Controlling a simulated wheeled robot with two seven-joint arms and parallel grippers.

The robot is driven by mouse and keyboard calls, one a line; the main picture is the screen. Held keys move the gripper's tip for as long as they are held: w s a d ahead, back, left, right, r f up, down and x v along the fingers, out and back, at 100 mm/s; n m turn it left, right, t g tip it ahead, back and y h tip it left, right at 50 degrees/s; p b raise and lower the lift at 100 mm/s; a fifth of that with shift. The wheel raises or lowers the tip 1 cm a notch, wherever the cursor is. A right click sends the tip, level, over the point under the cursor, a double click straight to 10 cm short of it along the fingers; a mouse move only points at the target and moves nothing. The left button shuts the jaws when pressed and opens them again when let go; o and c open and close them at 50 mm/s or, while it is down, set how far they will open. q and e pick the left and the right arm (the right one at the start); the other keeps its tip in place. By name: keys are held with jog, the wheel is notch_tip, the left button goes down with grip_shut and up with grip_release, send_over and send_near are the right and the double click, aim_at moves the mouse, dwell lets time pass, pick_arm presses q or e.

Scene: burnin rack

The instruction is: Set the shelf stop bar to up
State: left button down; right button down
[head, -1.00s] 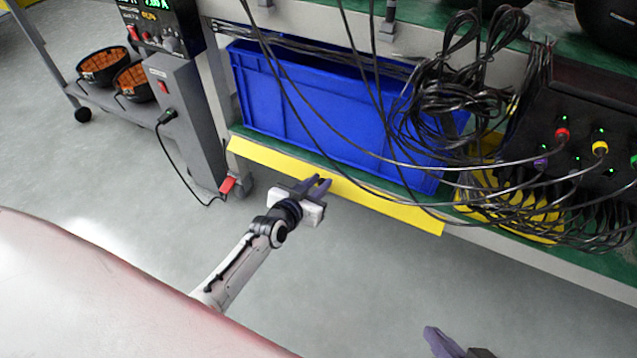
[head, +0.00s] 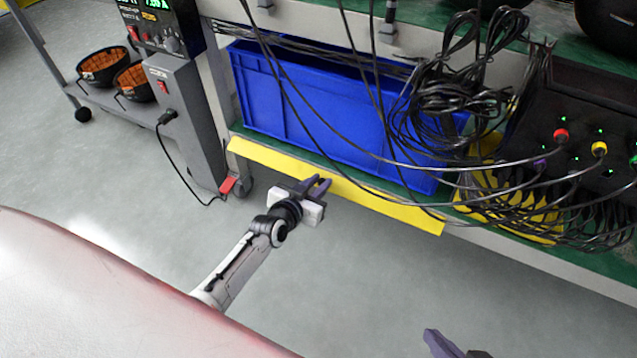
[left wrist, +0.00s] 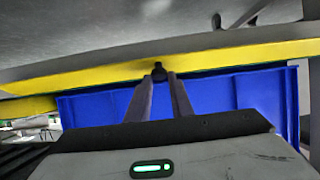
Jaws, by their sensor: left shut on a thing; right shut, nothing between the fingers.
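The shelf stop bar (head: 385,206) is a long yellow strip along the front edge of the lower shelf. It leans outward and down, below the front of the blue bin (head: 330,125). My left gripper (head: 318,182) is at the bar's front, left of its middle. In the left wrist view the bar (left wrist: 80,80) crosses ahead of the fingers (left wrist: 161,80), which are shut on a small dark knob (left wrist: 158,70) at the bar. My right gripper (head: 452,347) is only partly visible at the bottom edge, shut and away from the bar.
Loose black cables (head: 455,110) hang in front of the bin and over the shelf's right part. A grey post (head: 188,120) with a plugged-in cable stands to the left. The floor (head: 370,290) in front of the shelf is clear.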

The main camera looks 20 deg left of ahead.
jog(key=shift+w+r, duration=0.15)
jog(key=shift+r, duration=0.05)
pick_arm(q)
jog(key=c, duration=1.6)
grip_release()
jog(key=shift+c, duration=0.2)
